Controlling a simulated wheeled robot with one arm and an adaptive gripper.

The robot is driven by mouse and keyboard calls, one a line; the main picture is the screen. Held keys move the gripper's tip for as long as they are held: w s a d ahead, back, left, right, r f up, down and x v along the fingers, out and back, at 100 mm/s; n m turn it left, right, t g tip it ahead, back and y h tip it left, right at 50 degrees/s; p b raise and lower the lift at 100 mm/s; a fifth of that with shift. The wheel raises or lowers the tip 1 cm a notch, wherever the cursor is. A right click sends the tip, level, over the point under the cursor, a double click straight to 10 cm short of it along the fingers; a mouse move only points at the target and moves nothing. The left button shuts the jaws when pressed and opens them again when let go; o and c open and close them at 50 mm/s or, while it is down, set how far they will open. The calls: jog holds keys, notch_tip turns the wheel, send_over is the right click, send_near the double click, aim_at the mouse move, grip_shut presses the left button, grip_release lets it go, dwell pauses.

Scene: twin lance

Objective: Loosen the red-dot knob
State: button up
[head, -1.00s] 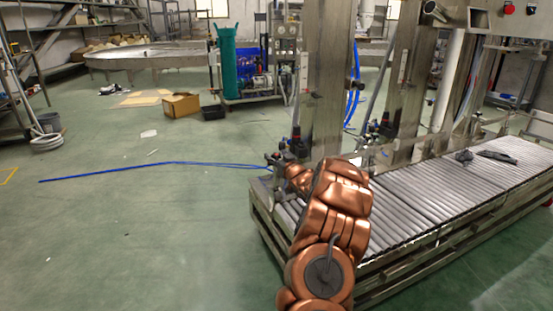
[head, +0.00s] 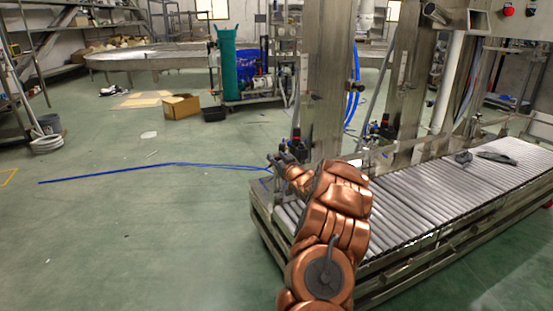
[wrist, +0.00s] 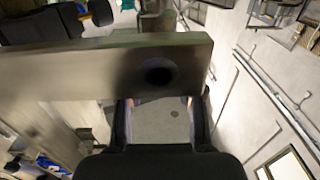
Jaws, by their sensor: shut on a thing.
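My gripper (head: 281,158) reaches the cluster of dark fittings at the foot of the near steel column, at the near left end of the conveyor. In the wrist view my gripper (wrist: 163,112) has its dark fingers on either side of a gap, with a broad metal bar (wrist: 80,72) across their far part. The bar has a dark round hole. It hides the fingertips and the thing they are shut on. Dark knob-like parts (wrist: 100,12) show at the top left of the wrist view. I cannot make out a red dot on any knob there.
The roller conveyor (head: 440,190) runs back to the right, with small dark objects (head: 495,157) on it. Steel columns (head: 328,80) rise beside it. A thin blue hose (head: 110,174) lies on the green floor. The floor to the left is mostly clear.

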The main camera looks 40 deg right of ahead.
jog(key=shift+d+r+n+y+p, duration=0.15)
jog(key=shift+r+n+y+p, duration=0.2)
jog(key=shift+p, duration=1.5)
jog(key=y+p, duration=0.1)
jog(key=p, duration=0.2)
jog(key=shift+n+p, duration=0.25)
jog(key=shift+p, duration=0.1)
jog(key=shift+f+t+y+p, duration=0.25)
jog(key=shift+t+y+p, duration=0.1)
jog(key=shift+p, duration=0.6)
jog(key=shift+f, duration=0.1)
jog(key=o, duration=1.2)
jog(key=shift+n, duration=0.3)
jog(key=shift+c, duration=0.2)
jog(key=s+a, duration=0.2)
jog(key=s, duration=1)
jog(key=shift+w+a, duration=0.1)
